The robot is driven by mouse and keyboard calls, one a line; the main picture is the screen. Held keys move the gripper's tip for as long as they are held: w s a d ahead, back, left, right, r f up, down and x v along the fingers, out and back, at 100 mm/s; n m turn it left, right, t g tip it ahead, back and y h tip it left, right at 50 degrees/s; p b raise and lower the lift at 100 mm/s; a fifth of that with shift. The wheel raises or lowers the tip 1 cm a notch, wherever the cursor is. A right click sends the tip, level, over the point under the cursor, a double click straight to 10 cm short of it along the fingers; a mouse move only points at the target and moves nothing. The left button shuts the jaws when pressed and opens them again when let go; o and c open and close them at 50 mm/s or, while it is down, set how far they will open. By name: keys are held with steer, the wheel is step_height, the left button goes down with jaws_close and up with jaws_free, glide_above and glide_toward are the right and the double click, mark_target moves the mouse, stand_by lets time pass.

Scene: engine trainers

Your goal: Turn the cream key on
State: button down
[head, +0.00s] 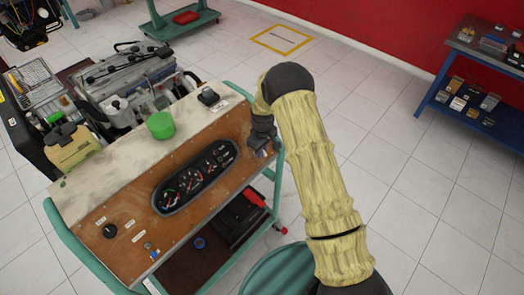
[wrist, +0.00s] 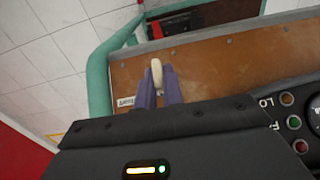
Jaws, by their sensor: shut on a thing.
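The cream key (wrist: 156,72) shows in the wrist view as a small pale upright piece between the tips of my gripper (wrist: 160,85). The purple-grey fingers are shut on it, close over the brown wooden panel (wrist: 215,65). A small white label (wrist: 125,102) with dark lettering is just left of the fingers. In the head view my gripper (head: 262,148) is at the right end of the panel (head: 130,215), and the key is hidden there. I cannot tell the key's turn position.
A dark gauge cluster (head: 195,177) sits mid-panel. A green cup (head: 160,125) stands on the trainer's top behind the panel. A teal frame (head: 62,235) surrounds the trainer. A blue shelf (head: 470,120) stands far right, with open tiled floor between.

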steer(key=m+y+b, duration=0.1)
steer(key=m+g+y+b, duration=0.1)
steer(key=shift+w+d+f+m+g+b, duration=0.2)
steer(key=shift+d+m+g+b, duration=0.1)
steer(key=shift+b, duration=0.1)
steer(key=shift+r+m+g+y+b, duration=0.1)
steer(key=shift+m+g+y+b, duration=0.5)
steer(key=shift+m+y+b, duration=0.65)
steer(key=c, duration=1.5)
jaws_free()
steer(key=shift+r, duration=0.1)
steer(key=b+v, duration=0.1)
steer(key=v, duration=0.7)
steer(key=b+v, duration=0.2)
steer(key=v, duration=0.7)
steer(key=shift+w+d, duration=0.1)
steer(key=shift+d, duration=0.2)
